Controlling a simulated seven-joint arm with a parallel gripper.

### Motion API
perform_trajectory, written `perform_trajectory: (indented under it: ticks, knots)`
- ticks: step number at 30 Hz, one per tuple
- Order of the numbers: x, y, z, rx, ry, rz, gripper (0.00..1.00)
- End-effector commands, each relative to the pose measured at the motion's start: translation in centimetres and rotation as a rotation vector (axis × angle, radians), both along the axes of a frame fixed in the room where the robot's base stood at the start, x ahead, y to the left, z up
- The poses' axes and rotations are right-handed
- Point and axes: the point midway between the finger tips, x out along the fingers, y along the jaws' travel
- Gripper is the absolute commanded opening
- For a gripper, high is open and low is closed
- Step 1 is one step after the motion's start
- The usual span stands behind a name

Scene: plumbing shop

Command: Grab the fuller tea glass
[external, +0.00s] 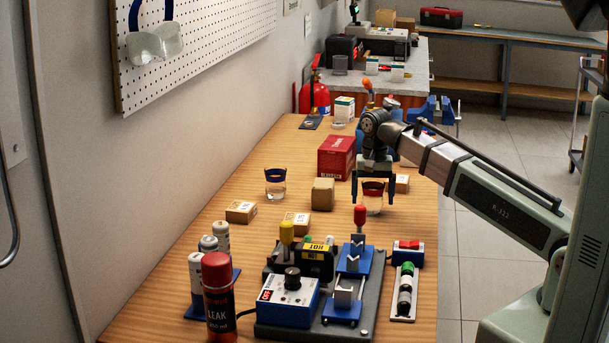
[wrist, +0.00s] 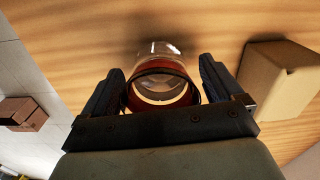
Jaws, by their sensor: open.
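A clear glass with a red band at its rim (external: 372,204) stands upright on the wooden bench, under my gripper (external: 372,198). My gripper is open, with one finger on each side of this glass. In the wrist view the red-banded glass (wrist: 160,88) sits between the two dark fingers (wrist: 162,80), with small gaps visible. A second clear glass with a dark blue band (external: 275,184) stands apart to the left, with what looks like clear liquid low in it. I cannot surely compare the two liquid levels, as my gripper partly covers the red-banded glass.
A tan box (external: 323,194) stands left of my gripper, and a red box (external: 336,157) stands behind it. A small carton (external: 402,183) is close on the right. A blue and grey device (external: 290,300) and a red can (external: 219,298) fill the near bench.

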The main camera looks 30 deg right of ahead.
Motion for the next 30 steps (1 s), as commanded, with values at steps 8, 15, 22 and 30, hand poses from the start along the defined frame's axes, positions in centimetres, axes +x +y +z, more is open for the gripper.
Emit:
perform_trajectory:
  ticks: [8, 15, 22, 30]
  knots:
    - [0.0, 0.0, -2.2, 0.001, -0.001, -0.001, 0.93]
    - [0.0, 0.0, -2.2, 0.0, -0.001, -0.001, 0.88]
    - [0.0, 0.0, -2.2, 0.001, -0.001, -0.001, 0.66]
    - [0.0, 0.0, -2.2, 0.0, 0.0, -0.001, 0.4]
